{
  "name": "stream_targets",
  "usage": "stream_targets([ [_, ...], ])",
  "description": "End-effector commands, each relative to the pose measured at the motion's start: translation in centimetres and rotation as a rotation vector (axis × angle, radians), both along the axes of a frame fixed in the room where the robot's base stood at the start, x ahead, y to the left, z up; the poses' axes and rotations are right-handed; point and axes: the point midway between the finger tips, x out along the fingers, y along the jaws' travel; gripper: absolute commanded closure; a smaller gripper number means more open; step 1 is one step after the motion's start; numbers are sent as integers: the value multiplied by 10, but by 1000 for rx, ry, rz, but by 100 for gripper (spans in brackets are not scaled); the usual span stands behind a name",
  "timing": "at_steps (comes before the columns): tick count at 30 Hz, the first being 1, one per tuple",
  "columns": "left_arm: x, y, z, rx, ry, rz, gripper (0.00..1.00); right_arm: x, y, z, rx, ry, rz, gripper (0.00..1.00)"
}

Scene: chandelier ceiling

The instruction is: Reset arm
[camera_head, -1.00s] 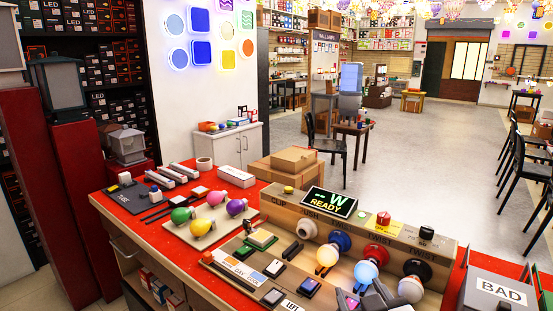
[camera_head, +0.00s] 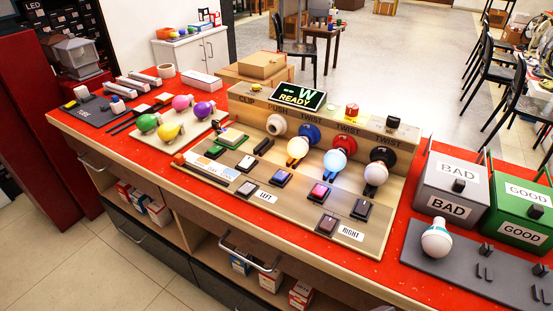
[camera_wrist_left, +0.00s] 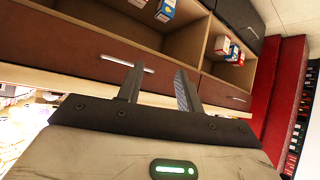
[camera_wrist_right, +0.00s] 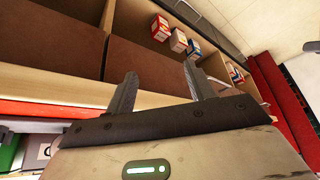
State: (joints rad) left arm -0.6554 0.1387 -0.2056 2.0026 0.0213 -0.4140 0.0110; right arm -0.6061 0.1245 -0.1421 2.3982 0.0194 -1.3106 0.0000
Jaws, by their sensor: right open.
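My left gripper (camera_wrist_left: 160,70) shows in the left wrist view with its two fingers apart and nothing between them. My right gripper (camera_wrist_right: 159,70) shows in the right wrist view, also open and empty. Both point toward the cabinet front (camera_wrist_left: 110,55) under the counter, with its open shelves and small boxes. Neither gripper shows clearly in the head view. The test bench (camera_head: 215,165) stands on the red counter (camera_head: 290,238) with lit bulbs in two sockets and a white bulb (camera_head: 375,173) in a third. A display (camera_head: 299,96) reads "W READY".
A white bulb (camera_head: 436,239) stands on a grey rack (camera_head: 470,270) at the right. A grey BAD bin (camera_head: 425,190) and green GOOD bin (camera_head: 510,235) sit behind it. Coloured bulbs (camera_head: 182,103) lie on a tray at left. A drawer handle (camera_head: 250,256) juts from the cabinet.

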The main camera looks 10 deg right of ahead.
Motion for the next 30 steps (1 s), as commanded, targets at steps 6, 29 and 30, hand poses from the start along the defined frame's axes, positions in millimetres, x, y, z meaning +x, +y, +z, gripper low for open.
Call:
stream_targets([
  [6, 4, -4, -11, -24, -25, 0, 64, 20, 18, -42, 69, -159, 19, 46],
  [29, 6, -13, -19, -74, -47, -2, 64, 40, 48, -85, 213, -478, 22, 46],
  [30, 5, -13, -19, -74, -47, -2, 64, 40, 48, -85, 213, -478, 22, 46],
])
